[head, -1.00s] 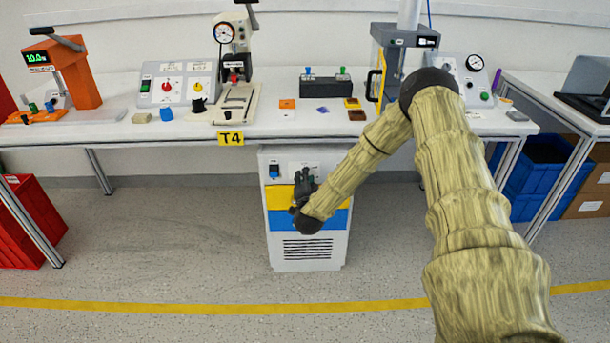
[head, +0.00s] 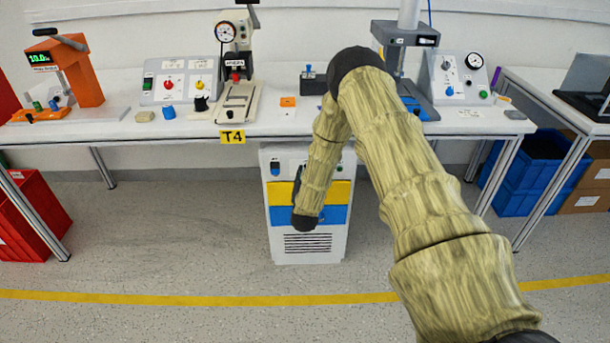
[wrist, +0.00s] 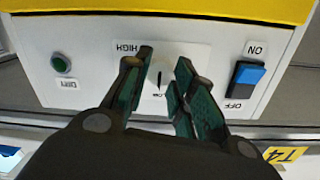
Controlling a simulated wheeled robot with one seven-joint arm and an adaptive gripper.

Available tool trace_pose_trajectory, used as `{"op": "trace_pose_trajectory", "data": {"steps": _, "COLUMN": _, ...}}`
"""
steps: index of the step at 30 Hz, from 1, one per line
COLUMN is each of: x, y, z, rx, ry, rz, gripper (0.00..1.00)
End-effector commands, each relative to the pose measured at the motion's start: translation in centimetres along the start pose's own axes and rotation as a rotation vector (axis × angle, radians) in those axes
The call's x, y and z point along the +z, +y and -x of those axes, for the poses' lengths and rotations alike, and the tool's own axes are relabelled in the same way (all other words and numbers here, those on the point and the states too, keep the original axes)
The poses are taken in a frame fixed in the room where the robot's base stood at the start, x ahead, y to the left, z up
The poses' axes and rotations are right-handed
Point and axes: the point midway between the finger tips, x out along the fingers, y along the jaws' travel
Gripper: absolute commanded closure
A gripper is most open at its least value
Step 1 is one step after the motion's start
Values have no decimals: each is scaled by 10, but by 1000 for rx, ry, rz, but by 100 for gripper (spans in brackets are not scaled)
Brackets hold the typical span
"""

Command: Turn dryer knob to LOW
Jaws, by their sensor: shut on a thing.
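The dryer (head: 310,245) is a white box with yellow and blue bands under the bench. In the wrist view its panel appears upside down (wrist: 95,35).
A blue ON/OFF switch (wrist: 246,78) and a green button (wrist: 61,64) flank the knob. The bench edge with a yellow T4 label (head: 232,137) lies above the dryer.

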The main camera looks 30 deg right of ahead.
Motion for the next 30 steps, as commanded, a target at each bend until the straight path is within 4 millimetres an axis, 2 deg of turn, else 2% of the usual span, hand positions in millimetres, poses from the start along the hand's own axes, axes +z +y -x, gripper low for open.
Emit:
{"op": "trace_pose_trajectory", "data": {"steps": 20, "x": 2, "y": 0, "z": 1, "rx": 2, "ry": -1, "rz": 66, "gripper": 99}}
{"op": "trace_pose_trajectory", "data": {"steps": 21, "x": 2, "y": 0, "z": 1, "rx": 2, "ry": -1, "rz": 66, "gripper": 73}}
{"op": "trace_pose_trajectory", "data": {"steps": 24, "x": 2, "y": 0, "z": 1, "rx": 2, "ry": -1, "rz": 66, "gripper": 55}}
{"op": "trace_pose_trajectory", "data": {"steps": 25, "x": 2, "y": 0, "z": 1, "rx": 3, "ry": 0, "rz": 66, "gripper": 52}}
{"op": "trace_pose_trajectory", "data": {"steps": 30, "x": 1, "y": 0, "z": 1, "rx": 3, "ry": 1, "rz": 65, "gripper": 52}}
